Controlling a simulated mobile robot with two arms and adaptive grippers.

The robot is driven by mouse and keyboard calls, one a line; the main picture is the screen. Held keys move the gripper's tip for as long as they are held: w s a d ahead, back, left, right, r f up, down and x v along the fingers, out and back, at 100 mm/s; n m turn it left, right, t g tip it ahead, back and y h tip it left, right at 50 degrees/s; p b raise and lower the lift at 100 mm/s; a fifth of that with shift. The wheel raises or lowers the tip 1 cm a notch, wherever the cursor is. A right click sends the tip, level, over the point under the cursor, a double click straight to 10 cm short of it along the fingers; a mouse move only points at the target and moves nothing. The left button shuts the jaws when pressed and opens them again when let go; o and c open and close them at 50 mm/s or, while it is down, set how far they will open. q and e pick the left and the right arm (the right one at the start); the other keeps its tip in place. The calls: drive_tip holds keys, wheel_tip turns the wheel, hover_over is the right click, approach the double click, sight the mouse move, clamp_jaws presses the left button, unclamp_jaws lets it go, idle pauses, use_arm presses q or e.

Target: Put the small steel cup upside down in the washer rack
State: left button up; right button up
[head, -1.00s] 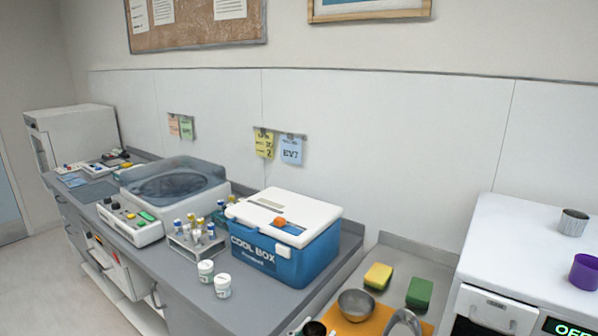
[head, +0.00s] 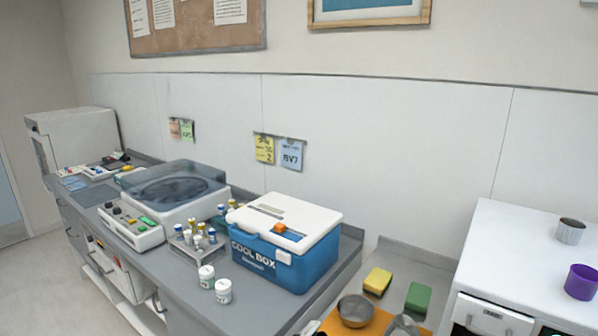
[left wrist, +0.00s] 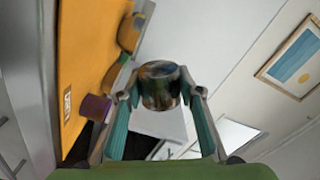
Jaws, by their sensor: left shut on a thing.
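A small shiny steel cup (left wrist: 160,84) sits between the two fingers of my left gripper (left wrist: 161,94) in the left wrist view. The fingers press on its sides, one on each side. Its wall mirrors the room, and I cannot tell which end is its opening. In the head view neither gripper shows clearly. Another steel cup (head: 570,231) stands on the white machine (head: 510,240) at the right. The washer rack cannot be made out in these frames.
A purple cup (head: 581,282) stands on the white machine. A steel bowl (head: 355,309), a yellow sponge (head: 377,281) and a green sponge (head: 418,297) are by the orange mat (head: 372,327). A blue cool box (head: 285,258) and two white jars (head: 223,291) stand on the grey counter.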

use_arm(q)
drive_tip(key=m, duration=1.2)
drive_tip(key=shift+m, duration=0.4)
drive_tip(key=m, duration=1.1)
drive_tip(key=shift+p, duration=0.3)
drive_tip(key=shift+f+b, duration=3.85)
drive_tip(key=shift+f, duration=0.15)
drive_tip(key=o, duration=0.5)
drive_tip(key=shift+c, duration=0.2)
drive_tip(key=o, duration=0.5)
